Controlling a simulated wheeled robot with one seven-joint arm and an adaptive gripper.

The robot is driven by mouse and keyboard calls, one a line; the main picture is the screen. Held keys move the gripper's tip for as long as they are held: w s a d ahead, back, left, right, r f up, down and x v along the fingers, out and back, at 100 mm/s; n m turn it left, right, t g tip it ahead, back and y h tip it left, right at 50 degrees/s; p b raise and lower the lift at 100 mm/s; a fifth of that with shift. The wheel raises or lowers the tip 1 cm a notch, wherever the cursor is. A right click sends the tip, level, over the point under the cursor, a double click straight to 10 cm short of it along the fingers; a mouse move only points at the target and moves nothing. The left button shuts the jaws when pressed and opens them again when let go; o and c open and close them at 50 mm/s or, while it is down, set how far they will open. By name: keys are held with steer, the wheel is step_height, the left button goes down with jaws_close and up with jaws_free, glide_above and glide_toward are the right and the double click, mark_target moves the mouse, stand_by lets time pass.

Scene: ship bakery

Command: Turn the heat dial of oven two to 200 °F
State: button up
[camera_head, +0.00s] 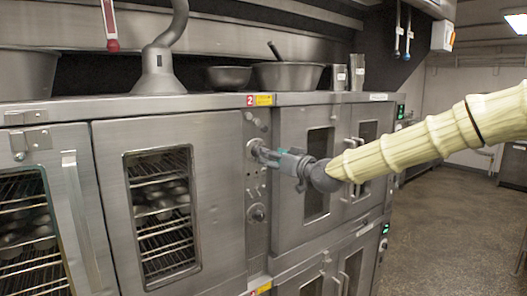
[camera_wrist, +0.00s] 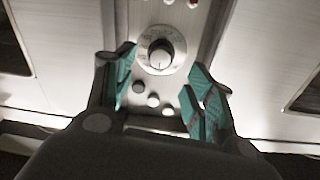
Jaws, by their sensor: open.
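In the wrist view, a round dial (camera_wrist: 160,55) with a dark knob, a pale face and a marked ring around it sits on the metal control panel. The ring's numbers are too small to read. My gripper (camera_wrist: 163,82) is open, its teal-padded fingers spread to the left and right in front of the panel, with the dial seen between and just beyond the tips. In the head view, my gripper (camera_head: 262,153) is at the upper part of the control panel beside the red "2" label (camera_head: 249,100). It partly hides the upper dial there. I cannot tell whether the fingers touch it.
A lower dial (camera_head: 258,214) sits on the same panel. Oven doors with windows stand to the left (camera_head: 165,200) and right (camera_head: 300,175) of the panel. Metal bowls (camera_head: 290,75) rest on top of the ovens. The floor (camera_head: 450,220) at the right is open.

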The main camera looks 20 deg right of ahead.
steer(key=shift+p+x, duration=1.15)
steer(key=shift+x, duration=1.75)
steer(key=c, duration=1)
